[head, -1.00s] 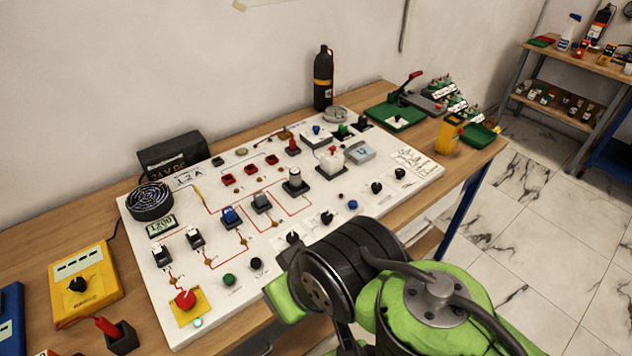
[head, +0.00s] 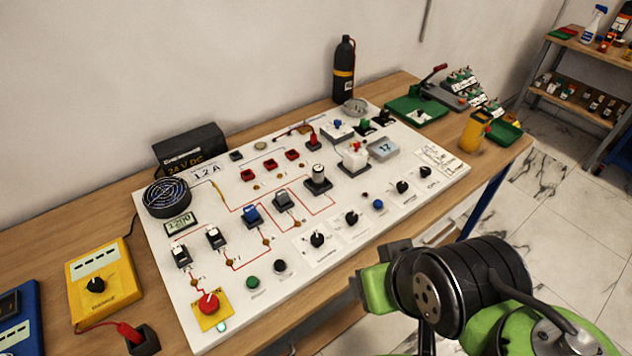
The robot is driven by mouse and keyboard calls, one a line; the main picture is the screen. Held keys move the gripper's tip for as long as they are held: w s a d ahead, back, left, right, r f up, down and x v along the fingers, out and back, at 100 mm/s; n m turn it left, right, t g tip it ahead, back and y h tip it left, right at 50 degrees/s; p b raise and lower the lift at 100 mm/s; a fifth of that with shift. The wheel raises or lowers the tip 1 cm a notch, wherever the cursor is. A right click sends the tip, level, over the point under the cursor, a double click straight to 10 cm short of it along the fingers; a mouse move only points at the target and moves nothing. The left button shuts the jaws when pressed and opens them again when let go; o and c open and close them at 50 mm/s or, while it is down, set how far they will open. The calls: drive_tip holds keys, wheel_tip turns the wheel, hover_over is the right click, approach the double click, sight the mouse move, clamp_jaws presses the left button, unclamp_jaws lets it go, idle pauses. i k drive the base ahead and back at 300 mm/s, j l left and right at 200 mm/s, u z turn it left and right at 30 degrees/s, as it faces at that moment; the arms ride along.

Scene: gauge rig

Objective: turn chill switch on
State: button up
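The white control panel (head: 330,246) lies on the wooden bench and carries several switches, knobs and buttons. Two black-and-white switches (head: 213,238) sit at its left, with a blue switch (head: 252,215) and a grey switch (head: 283,200) beyond them. Black rotary knobs (head: 317,239) line the front right part. The labels are too small to read, so I cannot tell which one is the chill switch. My green and black arm (head: 440,285) is at the lower right, in front of the panel's near edge. My gripper's fingertips do not show.
A red mushroom button (head: 208,303) on a yellow plate is at the panel's front left corner. A round black fan (head: 166,197) and a 24 V DC supply (head: 190,148) are at the back left. A yellow meter (head: 103,283) stands left of the panel. A black bottle (head: 343,70) stands behind it.

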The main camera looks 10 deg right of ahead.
sight(425, 171)
drive_tip(key=i+l+u, duration=0.1)
drive_tip(key=l+u, duration=1.1)
drive_tip(key=u, duration=0.15)
drive_tip(key=k+l+u, duration=0.15)
drive_tip(key=l+u, duration=0.3)
drive_tip(key=k+l+u, duration=0.15)
drive_tip(key=u, duration=0.3)
drive_tip(key=l, duration=0.1)
